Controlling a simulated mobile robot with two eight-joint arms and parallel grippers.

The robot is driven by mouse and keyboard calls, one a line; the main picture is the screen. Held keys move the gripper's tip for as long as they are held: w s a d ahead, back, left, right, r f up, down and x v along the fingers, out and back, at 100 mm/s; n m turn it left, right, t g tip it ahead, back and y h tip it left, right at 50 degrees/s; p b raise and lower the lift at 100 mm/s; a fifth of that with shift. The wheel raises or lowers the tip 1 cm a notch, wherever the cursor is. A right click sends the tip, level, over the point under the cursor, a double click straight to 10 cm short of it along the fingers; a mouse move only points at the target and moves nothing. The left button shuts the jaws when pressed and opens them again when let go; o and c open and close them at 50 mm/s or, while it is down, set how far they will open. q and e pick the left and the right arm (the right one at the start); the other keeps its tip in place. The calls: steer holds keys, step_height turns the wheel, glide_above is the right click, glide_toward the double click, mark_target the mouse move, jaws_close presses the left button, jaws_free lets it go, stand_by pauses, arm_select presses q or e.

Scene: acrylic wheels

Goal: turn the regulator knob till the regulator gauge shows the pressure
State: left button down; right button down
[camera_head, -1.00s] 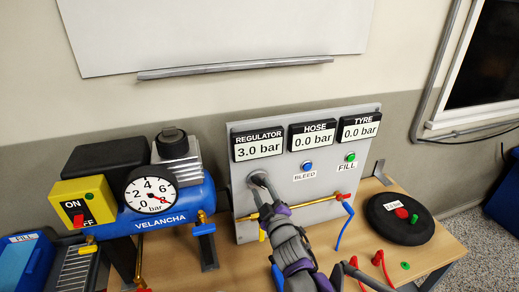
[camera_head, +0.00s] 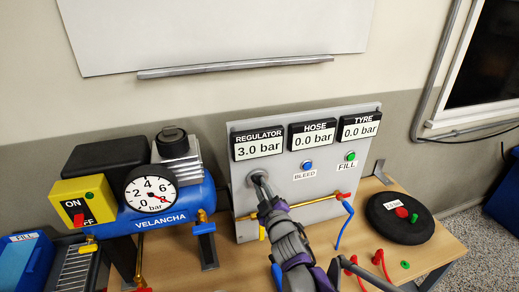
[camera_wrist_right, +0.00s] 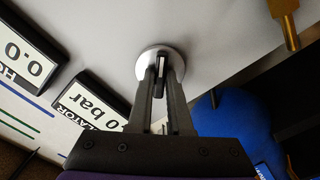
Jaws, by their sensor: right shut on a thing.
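The regulator gauge (camera_head: 257,148) on the grey panel reads 3.0 bar. Below it, the round regulator knob (camera_head: 257,177) is partly covered by my right gripper (camera_head: 262,186). In the right wrist view, the knob (camera_wrist_right: 151,53) is a pale disc with a dark grip bar. The right gripper's fingers (camera_wrist_right: 160,88) are shut on that bar. The regulator gauge in this view (camera_wrist_right: 92,107) is tilted and partly cut off by the gripper. My left gripper is not in view.
The hose gauge (camera_head: 313,137) and tyre gauge (camera_head: 361,129) both read 0.0 bar. A blue bleed button (camera_head: 307,165) and green fill button (camera_head: 351,156) sit below them. A blue compressor (camera_head: 168,208) stands left of the panel, and a black tyre (camera_head: 392,231) lies on the right.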

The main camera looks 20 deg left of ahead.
steer(key=shift+f+m+b, duration=0.1)
steer(key=shift+m+b, duration=0.5)
steer(key=shift+m, duration=0.2)
steer(key=shift+m+b, duration=0.8)
steer(key=shift+m, duration=0.7)
